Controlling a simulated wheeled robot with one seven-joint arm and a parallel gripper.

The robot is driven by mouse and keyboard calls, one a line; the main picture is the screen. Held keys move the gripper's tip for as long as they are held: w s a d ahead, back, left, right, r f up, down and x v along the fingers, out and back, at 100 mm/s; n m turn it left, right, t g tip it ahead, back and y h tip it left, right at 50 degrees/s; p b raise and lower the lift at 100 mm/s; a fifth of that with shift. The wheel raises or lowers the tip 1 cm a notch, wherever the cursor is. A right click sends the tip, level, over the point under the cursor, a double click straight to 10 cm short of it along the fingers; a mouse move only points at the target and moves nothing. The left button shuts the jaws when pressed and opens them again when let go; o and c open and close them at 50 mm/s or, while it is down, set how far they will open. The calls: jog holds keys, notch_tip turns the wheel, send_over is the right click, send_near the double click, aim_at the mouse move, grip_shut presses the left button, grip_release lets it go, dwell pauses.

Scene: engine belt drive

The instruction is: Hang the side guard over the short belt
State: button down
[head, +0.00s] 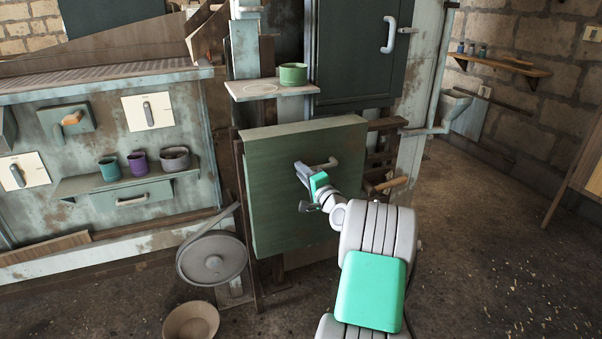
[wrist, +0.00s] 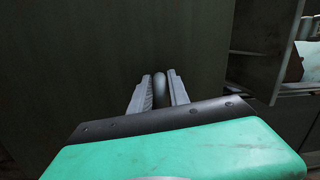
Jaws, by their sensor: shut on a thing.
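The side guard (head: 282,215) is a large green box-like panel with a pale bar handle (head: 322,163) on its front face. It stands upright in the middle of the head view, in front of a rusty frame. My gripper (head: 303,170) is at the handle, shut on it. In the wrist view my gripper's two fingers (wrist: 159,92) stand on either side of the grey handle bar (wrist: 160,88), with the dark guard face behind. The short belt is not visible; I cannot tell whether it is behind the guard.
A grey pulley wheel (head: 212,259) is at the guard's lower left, with a bowl (head: 191,322) on the floor below. A small shelf with a green cup (head: 293,74) is above. A wooden-handled lever (head: 390,184) is just right. The floor at right is open.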

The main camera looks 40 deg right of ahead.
jog(key=shift+f+b, duration=0.15)
jog(key=shift+b, duration=0.2)
dwell(0.4)
jog(key=c, duration=1.2)
grip_release()
jog(key=shift+f, duration=0.1)
jog(key=shift+o, duration=0.2)
jog(key=shift+s+f, duration=0.1)
jog(key=shift+f, duration=0.3)
jog(key=s+a, duration=0.4)
jog(key=s, duration=1.3)
jog(key=shift+r+b, duration=0.15)
jog(key=shift+b, duration=0.25)
jog(key=shift+s, duration=0.1)
